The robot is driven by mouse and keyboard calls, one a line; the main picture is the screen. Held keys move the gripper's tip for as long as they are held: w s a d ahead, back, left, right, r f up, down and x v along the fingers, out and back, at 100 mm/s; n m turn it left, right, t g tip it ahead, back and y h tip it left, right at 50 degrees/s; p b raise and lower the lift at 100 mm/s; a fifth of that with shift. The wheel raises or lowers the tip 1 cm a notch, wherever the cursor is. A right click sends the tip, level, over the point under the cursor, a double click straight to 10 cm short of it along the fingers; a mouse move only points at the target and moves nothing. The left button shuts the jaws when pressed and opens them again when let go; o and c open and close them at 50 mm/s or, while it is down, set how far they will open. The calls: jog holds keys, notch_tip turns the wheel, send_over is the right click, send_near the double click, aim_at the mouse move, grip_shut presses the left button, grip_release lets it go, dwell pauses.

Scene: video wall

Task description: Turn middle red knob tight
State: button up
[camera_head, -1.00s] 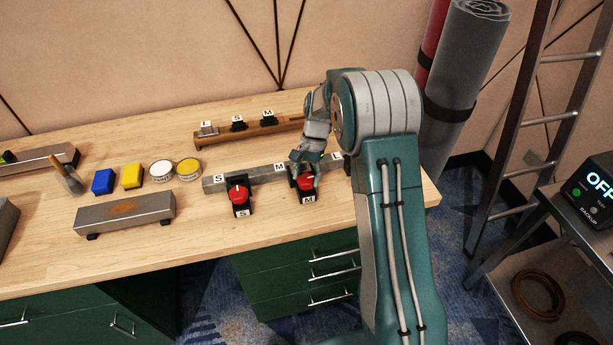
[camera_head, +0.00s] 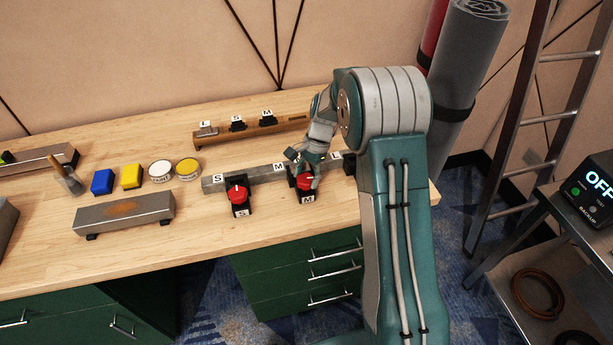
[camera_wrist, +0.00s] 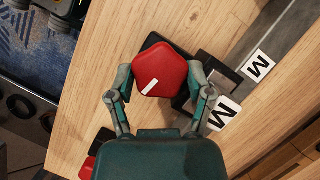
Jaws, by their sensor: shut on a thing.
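The middle red knob (camera_head: 305,182), on a black base marked M, sits at the front of a grey metal rail (camera_head: 262,174) on the wooden bench. In the wrist view the red knob (camera_wrist: 160,72) is faceted, with a white mark slanting up to the right. My gripper (camera_head: 307,172) reaches down over it. In the wrist view the fingers of my gripper (camera_wrist: 158,84) are on both sides of the knob, shut on it. The head view partly hides the contact behind my gripper.
Another red knob (camera_head: 237,193), marked S, is to the left on the same rail. A brown rail (camera_head: 285,127) with labels L, S, M lies behind. Blue (camera_head: 103,182) and yellow (camera_head: 132,176) blocks and a grey bar (camera_head: 125,212) stand left. A ladder (camera_head: 530,110) is at right.

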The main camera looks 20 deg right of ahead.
jog(key=o, duration=1.1)
jog(key=shift+a+f, duration=0.1)
jog(key=shift+o, duration=0.2)
jog(key=v, duration=1.2)
jog(key=shift+a, duration=0.1)
